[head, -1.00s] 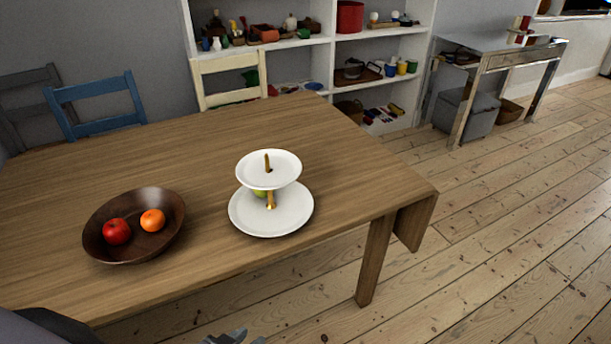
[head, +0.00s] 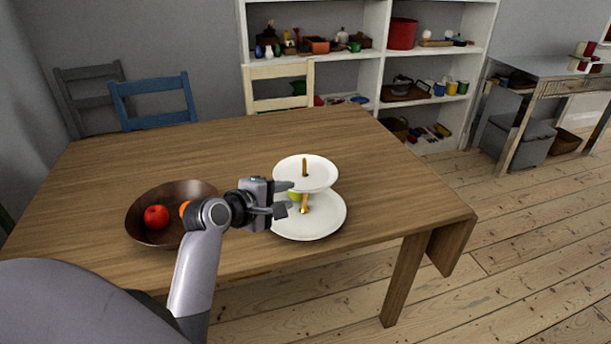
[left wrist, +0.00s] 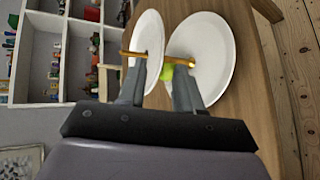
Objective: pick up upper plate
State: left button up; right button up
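The two-tier stand has a small white upper plate (head: 312,172) on a golden rod (head: 304,204) above a larger white lower plate (head: 325,218). A green fruit (left wrist: 166,72) sits between the tiers, partly hidden by my fingers. My left gripper (head: 289,198) is open at the left side of the stand. One finger is near the upper plate's left edge, the other lower, over the lower plate. In the left wrist view the upper plate (left wrist: 148,35) and lower plate (left wrist: 212,50) lie just beyond the fingertips. Contact cannot be told. My right gripper is not in view.
A dark bowl (head: 142,222) with a red apple (head: 156,217) and a partly hidden orange fruit (head: 184,208) stands left of the stand, behind my arm. The wooden table (head: 230,150) is clear behind and right of the stand. Chairs and shelves stand beyond.

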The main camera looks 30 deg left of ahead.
aim_at(304, 190)
pick_arm(q)
jog(key=x, duration=0.6)
jog(key=shift+d, duration=0.15)
grip_shut()
